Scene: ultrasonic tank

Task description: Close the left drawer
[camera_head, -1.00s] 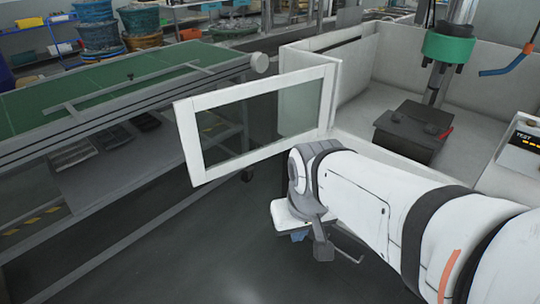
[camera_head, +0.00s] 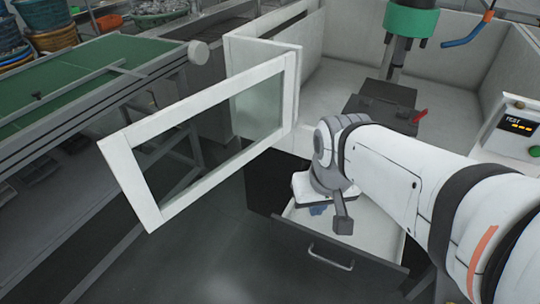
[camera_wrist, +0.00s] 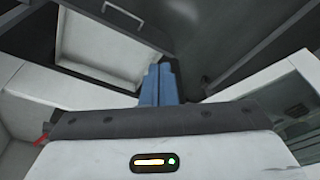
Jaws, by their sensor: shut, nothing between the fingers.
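An open drawer (camera_head: 378,238) with a pale inside and a dark front sticks out of the cabinet below the machine. Its metal handle (camera_head: 331,259) is on the front face. In the wrist view the pale drawer inside (camera_wrist: 105,48) is at the upper left, with the handle (camera_wrist: 123,8) at the top edge. My gripper (camera_head: 318,210) is over the drawer's left rear part in the head view, and part of the drawer is hidden by my arm. In the wrist view its blue fingers (camera_wrist: 158,83) are together and empty. I cannot tell its height above the drawer.
A white-framed window door (camera_head: 205,135) stands swung open left of my arm. Behind are the white enclosure (camera_head: 330,85) and a dark block (camera_head: 385,100). A green-topped table (camera_head: 90,85) is at the left. The floor (camera_head: 215,265) in front is clear.

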